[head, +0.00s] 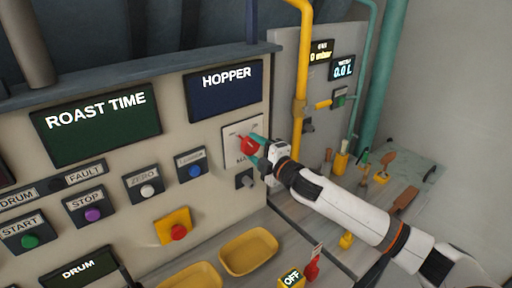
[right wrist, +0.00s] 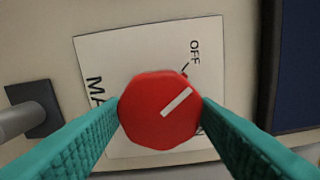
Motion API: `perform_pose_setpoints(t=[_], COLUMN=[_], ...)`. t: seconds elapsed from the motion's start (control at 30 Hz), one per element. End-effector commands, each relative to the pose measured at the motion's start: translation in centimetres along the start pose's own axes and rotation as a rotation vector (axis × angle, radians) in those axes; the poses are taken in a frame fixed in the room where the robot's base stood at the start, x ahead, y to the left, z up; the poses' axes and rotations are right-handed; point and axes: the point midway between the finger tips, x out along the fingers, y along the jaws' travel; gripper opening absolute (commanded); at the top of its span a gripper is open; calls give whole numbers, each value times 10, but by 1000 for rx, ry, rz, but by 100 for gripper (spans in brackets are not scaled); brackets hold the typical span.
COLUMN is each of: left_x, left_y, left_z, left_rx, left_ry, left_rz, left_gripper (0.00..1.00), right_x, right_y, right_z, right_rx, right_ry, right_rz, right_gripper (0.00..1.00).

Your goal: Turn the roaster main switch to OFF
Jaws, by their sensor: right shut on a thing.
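The main switch is a red knob (head: 249,146) on a pale plate (head: 232,132) below the HOPPER display. In the right wrist view the red knob (right wrist: 160,108) has a white pointer line, and its plate (right wrist: 120,60) carries the word OFF and part of a word starting "MA". The pointer slants toward the upper right, near the side where OFF is printed, but not squarely at the word. My right gripper (head: 257,150) is shut on the knob, its teal fingers (right wrist: 160,115) on either side. My left gripper is not in view.
A grey lever switch (head: 245,179) sits just below the plate. STOP (head: 93,214), ZERO (head: 148,190) and other buttons are to the left. A red emergency button (head: 178,232) and yellow trays (head: 248,252) are lower. A yellow pipe (head: 301,70) runs at the right.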

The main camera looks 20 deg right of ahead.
Motion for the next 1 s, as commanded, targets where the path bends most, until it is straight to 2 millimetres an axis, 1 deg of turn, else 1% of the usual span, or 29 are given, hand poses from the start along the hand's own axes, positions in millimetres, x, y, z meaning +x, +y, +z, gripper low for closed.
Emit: perform_pose_setpoints(t=[0.1,0.3,0.87,0.9,1.0], left_x=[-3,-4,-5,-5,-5], left_y=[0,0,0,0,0], left_z=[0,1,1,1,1], left_rx=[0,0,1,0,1], left_ry=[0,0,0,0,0], left_rz=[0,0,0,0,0], left_gripper=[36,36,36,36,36], right_x=[0,0,0,0,0], right_y=[0,1,1,1,1], right_z=[0,0,0,0,0], right_rx=[-61,-123,-149,-149,-148], right_ry=[0,0,0,0,0], right_rz=[2,2,2,2,2], right_gripper=[31,31,31,60,75])
